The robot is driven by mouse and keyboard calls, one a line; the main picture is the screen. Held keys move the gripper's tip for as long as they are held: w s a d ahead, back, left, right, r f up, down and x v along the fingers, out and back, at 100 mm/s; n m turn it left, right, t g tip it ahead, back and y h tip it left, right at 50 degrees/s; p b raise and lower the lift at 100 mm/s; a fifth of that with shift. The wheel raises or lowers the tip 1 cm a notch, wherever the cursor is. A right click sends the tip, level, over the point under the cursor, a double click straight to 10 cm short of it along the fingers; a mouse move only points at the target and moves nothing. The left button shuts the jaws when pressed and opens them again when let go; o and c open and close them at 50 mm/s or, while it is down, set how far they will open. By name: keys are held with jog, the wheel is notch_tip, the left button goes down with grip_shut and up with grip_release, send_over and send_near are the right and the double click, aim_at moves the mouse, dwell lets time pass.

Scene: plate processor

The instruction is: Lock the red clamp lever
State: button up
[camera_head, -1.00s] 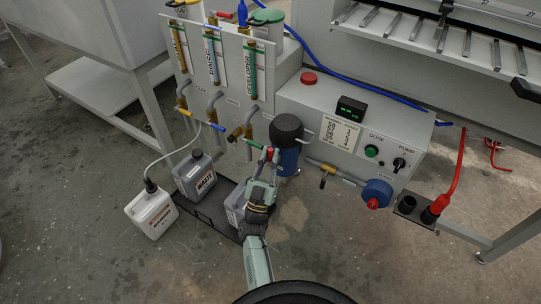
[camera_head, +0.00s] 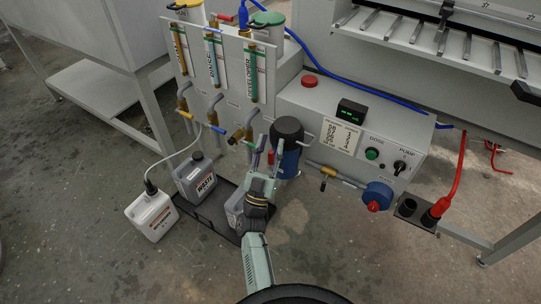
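A small red part, which appears to be the red clamp lever (camera_head: 270,157), is at the left side of the blue canister (camera_head: 289,163) with the black cap (camera_head: 287,128). It is small and partly covered by my gripper, so its exact angle and whether it is locked cannot be told. My gripper (camera_head: 269,146) points up at it from below, with its two fingers apart, one on each side of the red part in the picture. Whether a finger touches the lever is not clear.
Pipes with valve handles (camera_head: 240,134) are just left of my gripper. The control box (camera_head: 352,130) is at right, with a blue-and-red knob (camera_head: 375,196) below it.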

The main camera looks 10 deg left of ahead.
jog(key=shift+r, duration=2.35)
